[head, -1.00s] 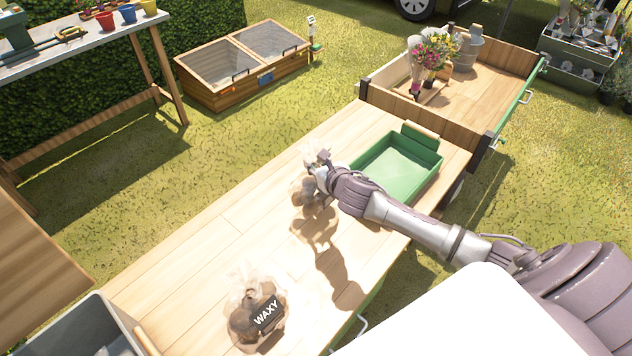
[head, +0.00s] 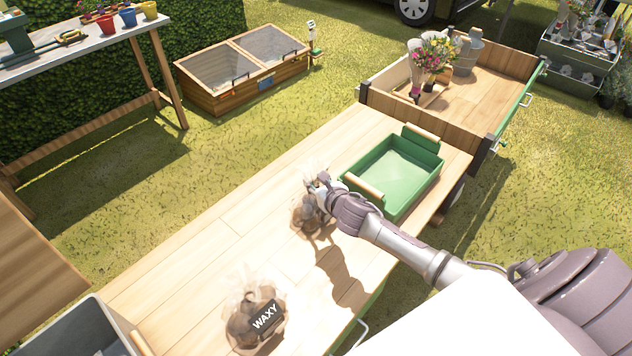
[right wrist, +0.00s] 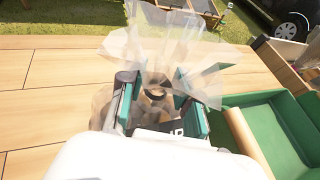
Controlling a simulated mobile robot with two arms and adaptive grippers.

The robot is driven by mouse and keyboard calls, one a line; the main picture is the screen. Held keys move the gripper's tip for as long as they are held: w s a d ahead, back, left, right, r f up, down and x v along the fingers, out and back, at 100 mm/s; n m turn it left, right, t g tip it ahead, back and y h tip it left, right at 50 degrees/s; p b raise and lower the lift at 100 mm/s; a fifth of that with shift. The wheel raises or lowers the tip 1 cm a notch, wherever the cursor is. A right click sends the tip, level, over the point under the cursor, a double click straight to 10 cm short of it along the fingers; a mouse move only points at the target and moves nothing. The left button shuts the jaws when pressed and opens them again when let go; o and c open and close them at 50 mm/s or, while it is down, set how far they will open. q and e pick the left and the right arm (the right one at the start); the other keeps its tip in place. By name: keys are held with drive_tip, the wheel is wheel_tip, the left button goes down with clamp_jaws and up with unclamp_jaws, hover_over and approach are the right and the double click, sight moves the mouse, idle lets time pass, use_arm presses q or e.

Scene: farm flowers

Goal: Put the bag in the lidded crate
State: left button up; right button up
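A clear bag of brown contents (head: 306,219) sits on the wooden deck, left of the green crate. My right gripper (head: 321,184) is at its gathered top. In the right wrist view, its two fingers (right wrist: 156,103) stand apart on either side of the bag's neck, with gaps showing, and the clear film (right wrist: 160,45) flares out beyond them. A second clear bag (head: 243,318) with a dark WAXY label stands nearer on the deck. The green crate (head: 440,166) is open and empty, with wooden handles. A grey crate (head: 98,318) is partly in view at bottom left; no lid shows on either. My left gripper is out of view.
The deck (head: 225,240) is clear between the two bags. A trailer bed (head: 480,95) with flower bunches (head: 432,55) and a metal can (head: 467,57) lies beyond.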

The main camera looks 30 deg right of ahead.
drive_tip(key=shift+o, duration=1.4)
